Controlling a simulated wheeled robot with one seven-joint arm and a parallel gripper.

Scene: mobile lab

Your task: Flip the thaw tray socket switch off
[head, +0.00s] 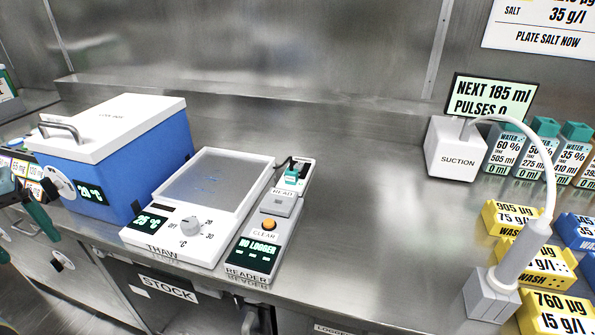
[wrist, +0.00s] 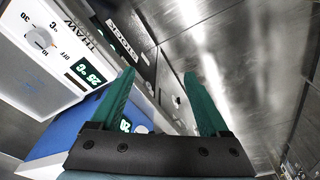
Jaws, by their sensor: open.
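The white thaw tray (head: 190,238) stands on the steel bench, with a clear grey top, a dial and a display reading 25 °C. Its front also shows in the wrist view (wrist: 30,62). A small white socket block (head: 304,166) sits at its back right corner, behind the reader. A dark cable and a small teal part (head: 291,174) are on it; I cannot tell whether the teal part is switch or plug, or the switch's position. My gripper (wrist: 159,73) is open and empty, its teal fingers apart. It shows partly at the left edge of the head view, far from the socket.
A blue box with a white lid (head: 115,120) stands left of the tray. The grey reader (head: 262,250) adjoins the tray's right side. A white suction unit (head: 455,150), its hose and yellow wash blocks (head: 540,262) stand further right. Bench between reader and suction unit is clear.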

